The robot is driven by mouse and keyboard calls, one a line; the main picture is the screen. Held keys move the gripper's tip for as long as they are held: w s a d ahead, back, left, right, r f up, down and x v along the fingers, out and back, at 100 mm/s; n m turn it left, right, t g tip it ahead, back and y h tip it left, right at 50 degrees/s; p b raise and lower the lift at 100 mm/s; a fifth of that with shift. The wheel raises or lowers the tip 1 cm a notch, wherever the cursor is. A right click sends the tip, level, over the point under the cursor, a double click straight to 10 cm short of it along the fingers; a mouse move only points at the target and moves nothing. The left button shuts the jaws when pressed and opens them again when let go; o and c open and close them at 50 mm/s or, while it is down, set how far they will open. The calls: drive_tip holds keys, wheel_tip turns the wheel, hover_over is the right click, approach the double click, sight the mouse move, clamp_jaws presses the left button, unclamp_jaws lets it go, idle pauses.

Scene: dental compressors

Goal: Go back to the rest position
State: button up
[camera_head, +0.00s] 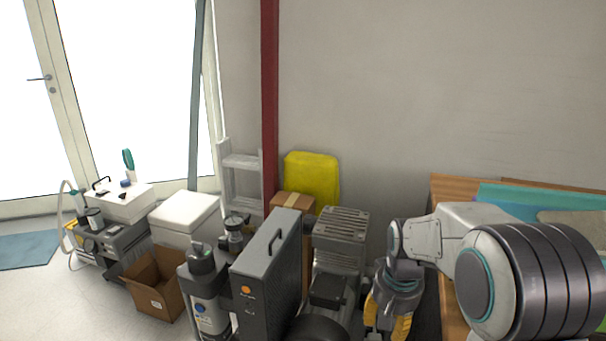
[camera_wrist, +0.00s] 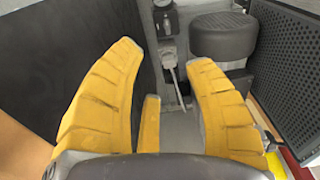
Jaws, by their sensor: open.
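My gripper (camera_head: 387,318) is at the lower right of the head view, pointing down beside the compressor (camera_head: 340,240). Its yellow fingers also show in the wrist view (camera_wrist: 160,95), spread apart with nothing between them. In the wrist view, grey machine parts and a dark rounded block (camera_wrist: 222,35) lie beyond the fingers. The fingertips' lower ends are cut off by the bottom edge of the head view.
A dark tall unit (camera_head: 268,270) with a handle stands left of the compressor. A wooden table (camera_head: 450,190) is at the right. An open cardboard box (camera_head: 155,290), a white box (camera_head: 185,215) and a yellow case (camera_head: 312,175) stand further left.

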drive_tip(key=s+r+n+t+p, duration=0.1)
drive_tip(key=s+r+p, duration=0.8)
drive_tip(key=r, duration=0.4)
drive_tip(key=s+r+n+t+p, duration=0.1)
drive_tip(key=s+r+p, duration=0.7)
drive_tip(key=s+r, duration=0.4)
wheel_tip(320, 180, up, 2)
drive_tip(key=shift+r+n+p, duration=0.2)
drive_tip(key=shift+n+p, duration=0.1)
drive_tip(key=shift+p, duration=0.05)
drive_tip(key=shift+a, duration=0.1)
